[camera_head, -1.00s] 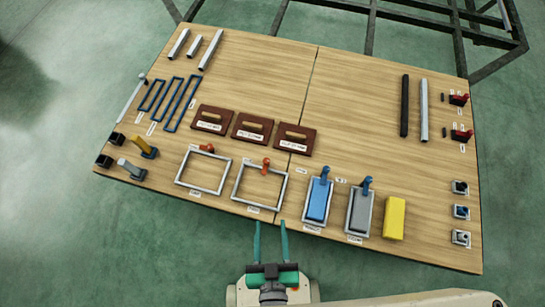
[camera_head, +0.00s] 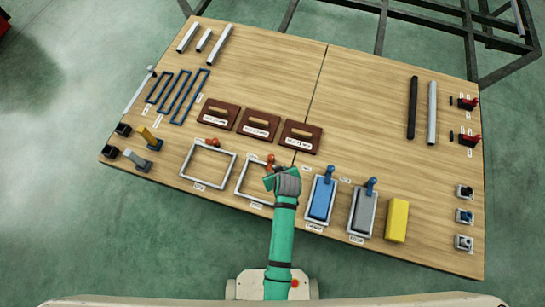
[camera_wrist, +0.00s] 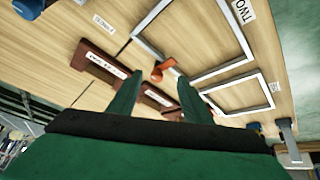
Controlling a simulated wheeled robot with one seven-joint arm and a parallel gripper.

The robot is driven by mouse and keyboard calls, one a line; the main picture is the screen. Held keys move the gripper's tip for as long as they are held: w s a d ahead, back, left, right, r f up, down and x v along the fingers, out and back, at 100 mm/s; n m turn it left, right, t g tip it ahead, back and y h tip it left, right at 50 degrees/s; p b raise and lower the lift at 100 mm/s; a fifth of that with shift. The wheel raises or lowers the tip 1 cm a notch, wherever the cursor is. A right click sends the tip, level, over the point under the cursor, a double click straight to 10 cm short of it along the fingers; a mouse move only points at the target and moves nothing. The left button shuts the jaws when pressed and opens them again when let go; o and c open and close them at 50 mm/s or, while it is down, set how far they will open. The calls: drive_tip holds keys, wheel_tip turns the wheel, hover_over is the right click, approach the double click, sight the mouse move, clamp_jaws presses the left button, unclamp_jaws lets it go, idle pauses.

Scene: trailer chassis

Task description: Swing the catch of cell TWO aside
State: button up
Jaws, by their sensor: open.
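The frame of cell TWO (camera_wrist: 238,35) is a pale open rectangle with a "TWO" label beside it in the wrist view. In the head view it is the right one of two open frames (camera_head: 240,183), partly covered by my arm. Its orange-red catch (camera_wrist: 166,66) is at its far rim; it also shows in the head view (camera_head: 270,161), just left of my wrist. My gripper (camera_wrist: 160,77) is open, its two green fingers reaching toward the catch, which shows between and just beyond the tips. I cannot tell whether they touch. In the head view the fingers are hidden.
The other open frame (camera_head: 235,165), with its own red catch (camera_head: 210,141), lies to the left. Brown labelled blocks (camera_head: 259,124) lie behind. Blue (camera_head: 321,199) and grey (camera_head: 362,213) handled blocks and a yellow block (camera_head: 397,220) stand to the right.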

drive_tip(key=n+g, duration=0.1)
approach(272, 157)
drive_tip(key=s+d+r, duration=0.1)
drive_tip(key=r, duration=0.1)
drive_tip(key=shift+g+y, duration=0.4)
drive_tip(key=x, duration=1)
drive_tip(key=shift+w+a+f, duration=0.1)
drive_tip(key=shift+w, duration=0.4)
drive_tip(key=c, duration=1.1)
